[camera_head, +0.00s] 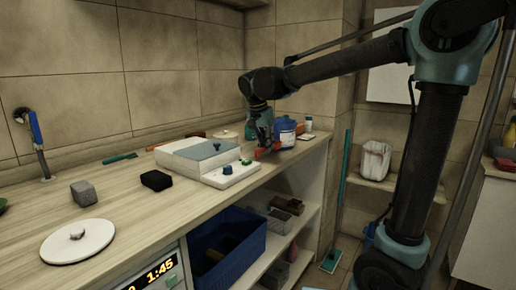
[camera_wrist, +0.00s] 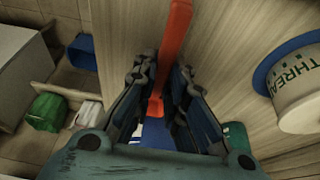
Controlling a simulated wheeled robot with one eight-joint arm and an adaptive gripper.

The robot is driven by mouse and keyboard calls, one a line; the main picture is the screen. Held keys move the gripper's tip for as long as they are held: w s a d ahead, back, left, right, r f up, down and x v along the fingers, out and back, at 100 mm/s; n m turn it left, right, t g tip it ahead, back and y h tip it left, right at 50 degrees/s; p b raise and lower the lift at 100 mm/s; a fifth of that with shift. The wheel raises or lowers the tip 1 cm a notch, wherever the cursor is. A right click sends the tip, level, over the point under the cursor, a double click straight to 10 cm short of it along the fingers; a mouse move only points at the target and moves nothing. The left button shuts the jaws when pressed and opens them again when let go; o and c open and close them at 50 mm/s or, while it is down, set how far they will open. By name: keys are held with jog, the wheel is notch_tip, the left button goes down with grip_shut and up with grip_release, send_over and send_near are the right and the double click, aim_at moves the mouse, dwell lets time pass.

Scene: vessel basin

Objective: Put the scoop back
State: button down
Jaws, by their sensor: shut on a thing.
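My gripper (camera_head: 266,142) is over the far right part of the counter. It is shut on the orange-red scoop (camera_head: 262,153). In the wrist view the long orange handle of the scoop (camera_wrist: 177,35) runs up between the two fingers (camera_wrist: 163,75) and out of the top of the picture. Part of the scoop is hidden by the fingers. A white tub with a blue rim and lettering (camera_wrist: 300,90) shows at the right of the wrist view.
A white device with a grey top (camera_head: 200,155) stands left of the gripper. A black block (camera_head: 156,180), a grey block (camera_head: 84,193) and a white round lid (camera_head: 78,242) lie further left. A blue bin (camera_head: 228,245) sits on the shelf below. The counter front is mostly clear.

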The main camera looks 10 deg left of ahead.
jog(key=shift+w+a, duration=0.2)
jog(key=shift+a, duration=0.3)
jog(key=shift+w+a, duration=0.15)
jog(key=shift+a, duration=0.3)
jog(key=shift+w+a+f, duration=0.25)
jog(key=shift+a, duration=0.3)
jog(key=shift+w+a+f, duration=0.2)
jog(key=shift+a, duration=0.35)
jog(key=shift+f, duration=0.3)
jog(key=shift+f, duration=0.1)
jog(key=c, duration=1.6)
grip_release()
jog(key=shift+c, duration=0.2)
